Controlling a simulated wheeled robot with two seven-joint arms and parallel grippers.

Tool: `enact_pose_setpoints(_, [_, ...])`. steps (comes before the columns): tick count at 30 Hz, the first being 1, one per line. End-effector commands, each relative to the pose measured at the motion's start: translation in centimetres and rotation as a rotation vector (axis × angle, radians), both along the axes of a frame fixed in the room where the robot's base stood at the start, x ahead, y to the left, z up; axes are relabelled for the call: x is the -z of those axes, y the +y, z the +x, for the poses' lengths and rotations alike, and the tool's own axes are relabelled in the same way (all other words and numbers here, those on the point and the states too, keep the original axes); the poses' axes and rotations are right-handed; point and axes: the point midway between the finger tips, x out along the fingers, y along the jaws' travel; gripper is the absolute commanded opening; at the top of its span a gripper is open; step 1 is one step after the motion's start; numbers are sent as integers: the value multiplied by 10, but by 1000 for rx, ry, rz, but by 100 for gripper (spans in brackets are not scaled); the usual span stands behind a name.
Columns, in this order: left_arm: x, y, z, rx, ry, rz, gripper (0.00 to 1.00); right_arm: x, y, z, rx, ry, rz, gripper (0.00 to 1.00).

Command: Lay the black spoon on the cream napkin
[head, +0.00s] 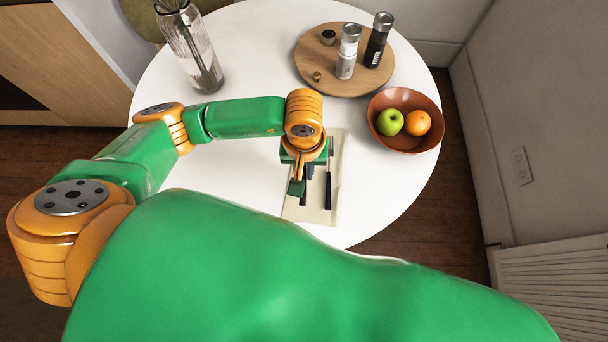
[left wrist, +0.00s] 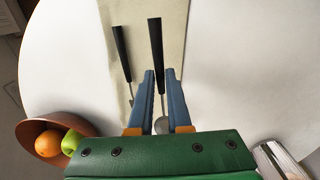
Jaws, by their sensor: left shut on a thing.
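The cream napkin (head: 335,150) lies on the white round table, and it also shows in the left wrist view (left wrist: 176,12). My left gripper (head: 302,188) is over the napkin, pointing down. In the left wrist view its blue fingers (left wrist: 160,85) are shut on the black-handled spoon (left wrist: 156,42). The spoon's handle extends over the napkin, and its metal bowl shows near the gripper palm. I cannot tell whether the spoon touches the cloth. My right gripper is not in view.
A second black-handled utensil (head: 328,190) lies on the napkin beside the gripper. A brown bowl (head: 378,139) holds a green apple and an orange. A round wooden board (head: 318,78) carries two grinders. A glass vase (head: 190,50) stands at the back left.

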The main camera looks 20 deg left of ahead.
Motion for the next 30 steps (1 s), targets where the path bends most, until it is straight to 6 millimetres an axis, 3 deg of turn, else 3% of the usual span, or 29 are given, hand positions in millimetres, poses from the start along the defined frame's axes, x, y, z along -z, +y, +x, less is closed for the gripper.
enact_pose_setpoints(1, [12, 2, 5, -3, 0, 1, 0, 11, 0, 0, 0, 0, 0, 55])
enact_pose_setpoints(5, [20, 4, 13, -1, 0, 0, 0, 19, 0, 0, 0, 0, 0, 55])
enact_pose_setpoints(10, [54, 6, 17, 0, 1, -1, 0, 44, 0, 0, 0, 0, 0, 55])
enact_pose_setpoints(17, [51, 6, 17, 1, 0, -1, 0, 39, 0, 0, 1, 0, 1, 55])
enact_pose_setpoints(30, [62, 6, 16, 2, 1, 0, 0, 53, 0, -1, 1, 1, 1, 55])
